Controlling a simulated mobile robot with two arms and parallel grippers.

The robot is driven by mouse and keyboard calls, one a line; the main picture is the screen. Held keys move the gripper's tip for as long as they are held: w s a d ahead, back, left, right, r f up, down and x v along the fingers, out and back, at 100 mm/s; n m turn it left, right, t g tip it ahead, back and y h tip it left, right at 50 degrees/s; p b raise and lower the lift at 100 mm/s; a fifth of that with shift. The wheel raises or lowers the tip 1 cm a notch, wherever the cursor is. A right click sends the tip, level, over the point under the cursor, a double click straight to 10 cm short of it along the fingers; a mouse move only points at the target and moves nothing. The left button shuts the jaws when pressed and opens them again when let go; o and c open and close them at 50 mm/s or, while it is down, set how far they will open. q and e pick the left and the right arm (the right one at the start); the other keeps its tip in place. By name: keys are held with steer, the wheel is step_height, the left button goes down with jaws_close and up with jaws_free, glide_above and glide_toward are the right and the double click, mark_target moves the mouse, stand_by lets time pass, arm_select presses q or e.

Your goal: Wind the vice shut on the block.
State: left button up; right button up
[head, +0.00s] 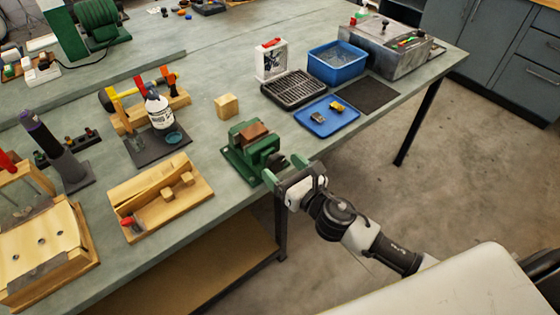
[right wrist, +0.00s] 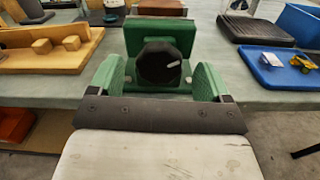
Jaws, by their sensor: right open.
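The green vice (head: 250,148) stands at the front edge of the bench, and it also shows in the right wrist view (right wrist: 160,35). A brown block (head: 251,133) sits at its jaws; whether the jaws touch it I cannot tell. A dark round knob with a pale mark (right wrist: 159,64) is on the vice's front. My right gripper (head: 285,168) is in front of the vice at the bench edge. In the right wrist view its two green fingers (right wrist: 163,82) are open, one on each side of the knob, with gaps showing. My left gripper is not in view.
A wooden cube (head: 227,105) stands behind the vice. A blue tray (head: 328,117) with small parts lies to its right, beside a black rack (head: 293,88). A wooden tray (head: 160,200) with blocks lies to its left. The floor beyond the bench edge is clear.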

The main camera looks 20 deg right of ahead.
steer(key=shift+x, duration=0.8)
steer(key=c, duration=0.9)
steer(key=shift+c, duration=0.2)
steer(key=shift+m, duration=0.4)
